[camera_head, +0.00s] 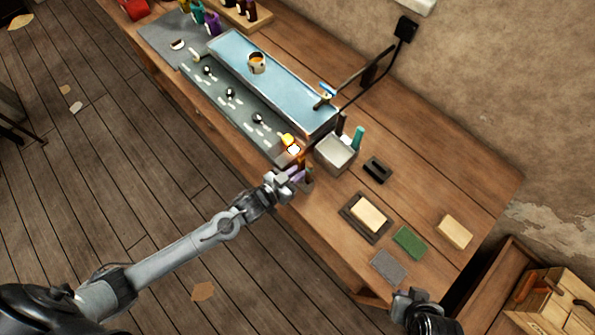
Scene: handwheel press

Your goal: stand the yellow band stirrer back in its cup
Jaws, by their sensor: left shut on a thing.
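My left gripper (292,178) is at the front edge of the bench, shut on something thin. The held thing is mostly hidden by the fingers; it is likely the yellow band stirrer, but its band is too small to make out. A small dark cup (308,184) stands right beside the fingers, with thin upright shapes at it. I cannot tell whether the held thing is inside the cup or beside it. My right gripper (408,296) is at the bottom right, past the bench's front edge, and its fingers are not clear.
A grey metal box (335,154) stands just behind the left gripper. A small yellow object (288,139) and a bright glow are close by. A blue-topped tray (270,80) fills the bench's middle. A block on a dark tray (368,214) and a green pad (409,242) lie to the right.

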